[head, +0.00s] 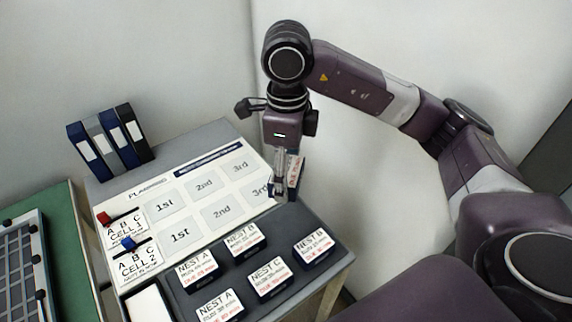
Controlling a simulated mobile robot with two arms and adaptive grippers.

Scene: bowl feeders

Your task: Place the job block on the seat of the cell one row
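My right gripper (283,195) hangs over the back right edge of the planning board, near the 3rd square of the lower row. A dark job block (296,171) with a white and red label stands on edge at its fingers and appears gripped; the label is too small to read. The planning board (175,178) has two rows of 1st, 2nd and 3rd squares, all without blocks. The cell 1 card (126,229) heads the upper row, with a red piece (103,218) by it. The cell 2 card (138,265) heads the lower row. My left gripper is out of view.
Several labelled nest blocks, such as NEST C (268,277), sit on the dark tray (300,222) in front. A blue piece (128,243) is by cell 2. Binders (110,142) stand at the back left. A green table (62,235) is at the left.

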